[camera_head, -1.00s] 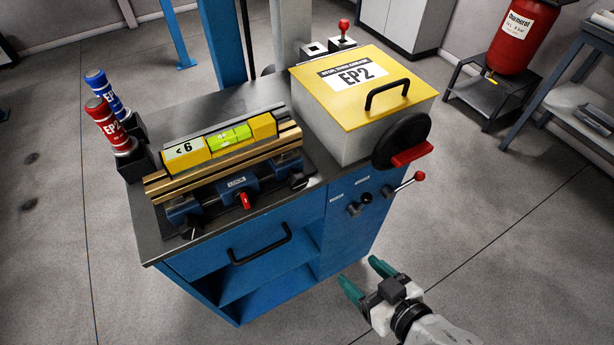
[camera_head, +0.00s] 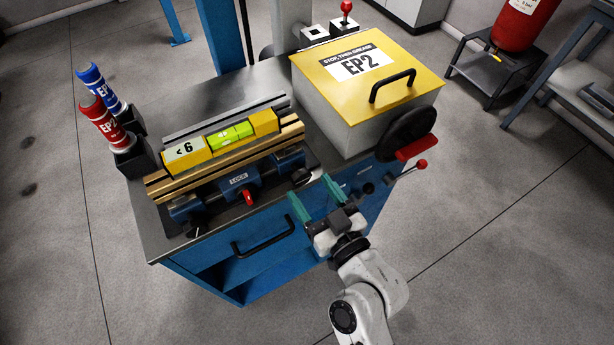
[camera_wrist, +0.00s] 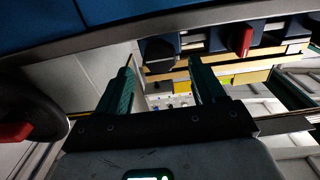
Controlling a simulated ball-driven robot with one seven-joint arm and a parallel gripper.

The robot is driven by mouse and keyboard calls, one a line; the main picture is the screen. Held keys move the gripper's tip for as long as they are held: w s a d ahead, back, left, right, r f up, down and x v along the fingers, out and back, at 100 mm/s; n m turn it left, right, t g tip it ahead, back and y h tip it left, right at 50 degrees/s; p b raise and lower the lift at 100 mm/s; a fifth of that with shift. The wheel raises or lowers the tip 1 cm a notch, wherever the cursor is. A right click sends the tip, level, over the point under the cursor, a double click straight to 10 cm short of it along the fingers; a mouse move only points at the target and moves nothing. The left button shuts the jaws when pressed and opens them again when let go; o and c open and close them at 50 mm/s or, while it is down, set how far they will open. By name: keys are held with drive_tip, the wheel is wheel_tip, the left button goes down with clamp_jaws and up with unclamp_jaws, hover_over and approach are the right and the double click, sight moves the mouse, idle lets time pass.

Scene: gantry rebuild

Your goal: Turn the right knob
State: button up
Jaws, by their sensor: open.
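The fixture on the cart carries a spirit level and a "LOCK" label (camera_head: 238,180), with a red lever (camera_head: 248,197) below it. A dark right knob (camera_head: 301,175) sits at its right end; it also shows in the wrist view (camera_wrist: 158,52), left of the red lever. A dark left knob (camera_head: 195,227) is at the other end. My gripper (camera_head: 312,190) is open and empty, its two green fingers pointing toward the right knob from the front, over the cart's front edge. In the wrist view the knob shows between and beyond the fingertips; contact cannot be told.
A pale box with a yellow lid (camera_head: 350,75) stands right of the fixture, with a black handwheel and red handle (camera_head: 415,147). A red-tipped lever (camera_head: 421,163) juts from the cart's front. Blue and red tubes (camera_head: 103,115) stand at the left. Floor in front is clear.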

sight(300, 177)
drive_tip(key=shift+p+x, duration=0.35)
drive_tip(key=shift+x, duration=1)
drive_tip(key=c, duration=1)
drive_tip(key=shift+d+m, duration=0.1)
drive_tip(key=shift+m, duration=2.9)
drive_tip(key=shift+p, duration=0.3)
drive_tip(key=o, duration=1)
